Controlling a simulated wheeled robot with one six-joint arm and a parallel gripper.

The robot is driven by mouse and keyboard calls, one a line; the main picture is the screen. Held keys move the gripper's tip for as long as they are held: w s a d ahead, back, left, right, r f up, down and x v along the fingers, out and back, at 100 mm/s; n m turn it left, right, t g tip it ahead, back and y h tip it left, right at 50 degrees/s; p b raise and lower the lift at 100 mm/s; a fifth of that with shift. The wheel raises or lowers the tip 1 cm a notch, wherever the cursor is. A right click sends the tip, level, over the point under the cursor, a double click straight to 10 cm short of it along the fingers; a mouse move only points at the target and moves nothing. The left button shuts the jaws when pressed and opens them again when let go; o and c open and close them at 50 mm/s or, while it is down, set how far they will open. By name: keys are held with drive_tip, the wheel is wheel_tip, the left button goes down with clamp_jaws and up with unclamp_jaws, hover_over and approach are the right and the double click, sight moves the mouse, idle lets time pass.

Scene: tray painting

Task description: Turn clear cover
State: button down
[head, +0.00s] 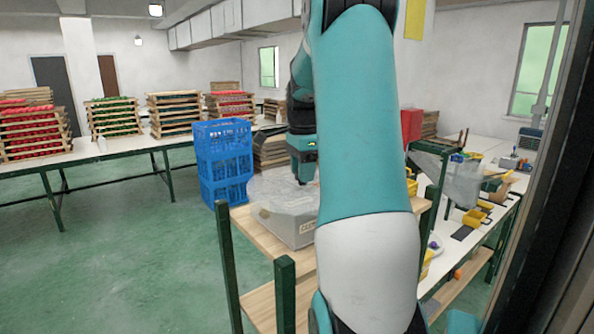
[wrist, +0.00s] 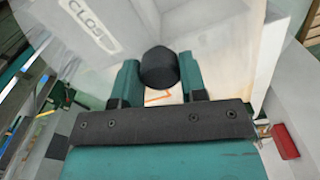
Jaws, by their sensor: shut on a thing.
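The clear cover (head: 268,190) is a see-through lid on a pale grey box (head: 299,229) on the wooden stand. In the wrist view the cover (wrist: 222,32) fills the upper part, with a label reading like "CLOSE" (wrist: 88,27). In the head view my gripper (head: 305,178) is at the cover, partly hidden by my arm, and the knob cannot be made out.
Blue crates (head: 222,160) are stacked behind the stand, to the left. A wooden stand (head: 256,236) with green posts carries the box. A white workbench (head: 468,240) with yellow bins is on the right. The green floor at left is clear.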

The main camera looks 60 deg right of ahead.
drive_tip(key=shift+r, duration=0.1)
drive_tip(key=c, duration=0.7)
unclamp_jaws()
drive_tip(key=shift+o, duration=0.2)
wheel_tip(320, 180, up, 17)
drive_tip(key=b, duration=0.2)
drive_tip(key=shift+r, duration=0.15)
